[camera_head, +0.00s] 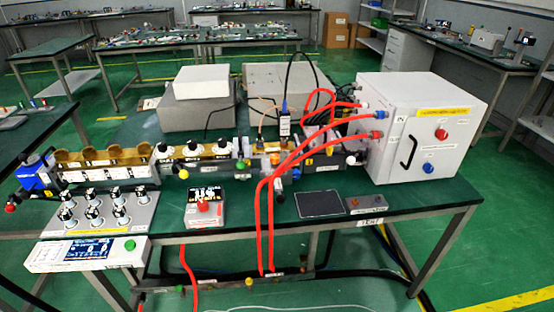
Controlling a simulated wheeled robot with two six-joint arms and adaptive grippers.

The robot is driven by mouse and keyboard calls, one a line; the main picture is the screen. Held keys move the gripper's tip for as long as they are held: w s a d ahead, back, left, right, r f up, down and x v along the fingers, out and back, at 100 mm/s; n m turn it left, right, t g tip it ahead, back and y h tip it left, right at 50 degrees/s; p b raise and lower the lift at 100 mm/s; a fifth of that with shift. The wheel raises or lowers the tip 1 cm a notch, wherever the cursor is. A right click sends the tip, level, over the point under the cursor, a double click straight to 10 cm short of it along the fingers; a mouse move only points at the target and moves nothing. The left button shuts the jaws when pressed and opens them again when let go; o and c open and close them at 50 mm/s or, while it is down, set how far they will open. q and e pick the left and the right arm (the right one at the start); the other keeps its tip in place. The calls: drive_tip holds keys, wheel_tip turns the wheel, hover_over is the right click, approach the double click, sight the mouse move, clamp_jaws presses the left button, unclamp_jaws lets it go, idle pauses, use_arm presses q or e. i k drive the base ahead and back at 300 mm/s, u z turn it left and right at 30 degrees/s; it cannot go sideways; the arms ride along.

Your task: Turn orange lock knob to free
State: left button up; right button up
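Neither of my grippers shows in the head view. I cannot tell for certain which part is the orange lock knob. A small yellow-orange knob (183,173) sits on the front of the waveguide assembly, left of centre. Another small yellow-orange knob (249,282) sits on the low bar under the bench. Their settings are too small to read. The waveguide assembly (205,168) runs across the green bench (160,240). A small box with a red button (203,206) stands in front of it.
A white cabinet (385,120) with red and blue knobs stands at the bench's right end. Red hoses (263,225) run from it over the front edge. A display panel (88,253) is at the front left. A dark flat pad (320,204) lies near the front edge.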

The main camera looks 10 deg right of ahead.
sight(275, 158)
drive_tip(key=u, duration=0.1)
drive_tip(key=k, duration=0.3)
drive_tip(key=z, duration=0.8)
drive_tip(key=i, duration=0.8)
drive_tip(key=z, duration=0.55)
